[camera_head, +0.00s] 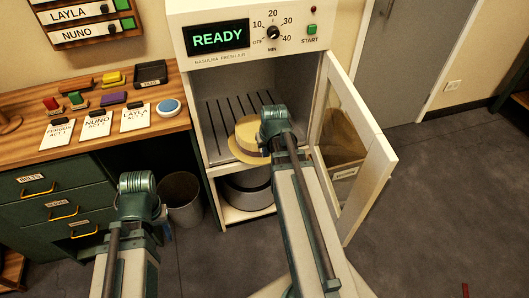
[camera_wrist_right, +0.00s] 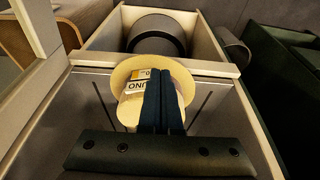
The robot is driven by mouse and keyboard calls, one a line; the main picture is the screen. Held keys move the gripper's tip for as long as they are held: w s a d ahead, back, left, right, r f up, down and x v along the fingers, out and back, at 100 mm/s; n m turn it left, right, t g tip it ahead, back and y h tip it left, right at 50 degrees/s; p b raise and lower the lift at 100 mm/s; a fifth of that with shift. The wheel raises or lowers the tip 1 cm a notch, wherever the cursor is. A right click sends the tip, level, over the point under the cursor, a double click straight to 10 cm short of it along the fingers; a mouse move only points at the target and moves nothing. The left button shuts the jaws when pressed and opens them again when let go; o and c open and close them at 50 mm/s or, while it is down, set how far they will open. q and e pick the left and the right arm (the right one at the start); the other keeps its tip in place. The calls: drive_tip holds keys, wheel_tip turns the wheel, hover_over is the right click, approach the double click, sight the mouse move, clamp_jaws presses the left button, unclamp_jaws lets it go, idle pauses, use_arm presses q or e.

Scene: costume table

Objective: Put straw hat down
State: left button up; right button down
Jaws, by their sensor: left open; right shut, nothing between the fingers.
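The straw hat (camera_head: 247,137) is pale with a wide brim. It sits inside the open white cabinet (camera_head: 207,150), on its slotted floor. The straw hat also shows in the right wrist view (camera_wrist_right: 132,112), with a white and yellow tag bearing letters on it. My right gripper (camera_wrist_right: 164,100) is shut and empty; its fingers overlap the hat in that view, and I cannot tell whether they touch it. In the head view the right wrist (camera_head: 275,125) hides part of the hat. My left gripper (camera_head: 162,217) is open and away from the hat, low at the left.
The cabinet door (camera_head: 362,150) stands open to the right. A dark round container (camera_head: 247,190) stands on the shelf below. A wooden counter (camera_head: 90,92) with name cards and small items is at left, above green drawers (camera_head: 45,205). A bin (camera_head: 182,200) stands between.

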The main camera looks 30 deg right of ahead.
sight(261, 158)
drive_tip(key=b+x, duration=0.9)
drive_tip(key=x, duration=0.1)
drive_tip(key=shift+s, duration=0.15)
drive_tip(key=w, duration=0.2)
drive_tip(key=w+p, duration=0.1)
drive_tip(key=shift+d+r, duration=0.35)
drive_tip(key=shift+r, duration=0.05)
drive_tip(key=shift+w, duration=0.4)
drive_tip(key=shift+d, duration=0.1)
drive_tip(key=w+d, duration=0.1)
drive_tip(key=w, duration=0.3)
drive_tip(key=w+d, duration=0.1)
drive_tip(key=w, duration=0.3)
drive_tip(key=w+d, duration=0.1)
drive_tip(key=w, duration=0.3)
drive_tip(key=shift+w, duration=0.35)
drive_tip(key=shift+s, duration=0.1)
drive_tip(key=shift+s, duration=0.1)
